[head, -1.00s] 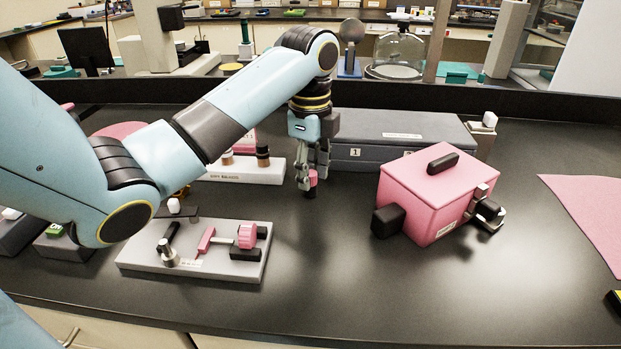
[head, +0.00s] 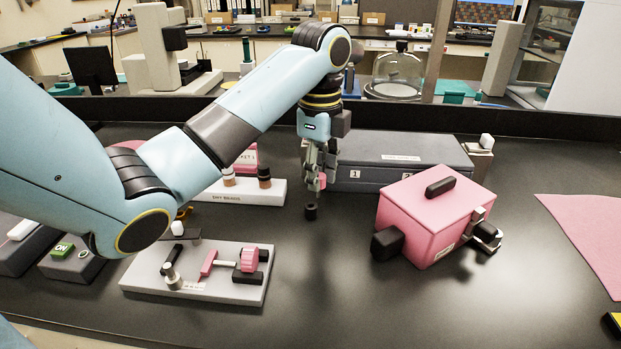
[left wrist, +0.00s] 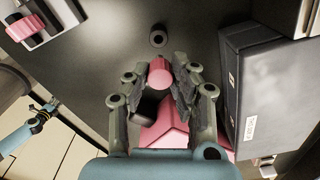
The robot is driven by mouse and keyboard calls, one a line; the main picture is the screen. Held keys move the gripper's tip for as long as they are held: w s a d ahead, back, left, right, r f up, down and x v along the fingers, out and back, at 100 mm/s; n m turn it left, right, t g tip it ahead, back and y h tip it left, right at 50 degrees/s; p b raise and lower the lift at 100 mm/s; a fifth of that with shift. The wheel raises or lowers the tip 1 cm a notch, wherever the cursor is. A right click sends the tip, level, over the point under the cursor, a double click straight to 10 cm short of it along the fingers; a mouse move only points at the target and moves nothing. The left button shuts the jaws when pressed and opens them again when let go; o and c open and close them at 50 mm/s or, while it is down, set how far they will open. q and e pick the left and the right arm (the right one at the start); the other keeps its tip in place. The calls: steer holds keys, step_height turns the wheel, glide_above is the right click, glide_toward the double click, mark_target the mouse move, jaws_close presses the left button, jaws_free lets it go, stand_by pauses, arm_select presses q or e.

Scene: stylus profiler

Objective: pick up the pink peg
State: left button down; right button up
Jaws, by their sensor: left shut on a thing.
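The pink peg (head: 322,181) is held between the fingertips of my left gripper (head: 319,174), above the dark bench. The fingers hide part of it. In the left wrist view, the peg's round pink end (left wrist: 159,73) shows between the two fingers of the gripper (left wrist: 158,82). A small black round holder with a hole (head: 311,211) stands on the bench below the peg. It shows apart from the peg in the left wrist view (left wrist: 157,38). My right gripper is not in view.
A pink box with black handle (head: 430,215) stands to the right. A long grey case (head: 400,160) lies behind the gripper. A light grey fixture plate (head: 200,285) with pink and black parts is at the left front. The bench front centre is clear.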

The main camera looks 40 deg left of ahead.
arm_select(q)
steer(key=w+d+r+p, duration=0.5)
steer(key=d+r, duration=0.1)
steer(key=d, duration=0.3)
steer(key=shift+r, duration=0.1)
steer(key=c, duration=1.6)
jaws_free()
jaws_close()
steer(key=shift+s, duration=0.1)
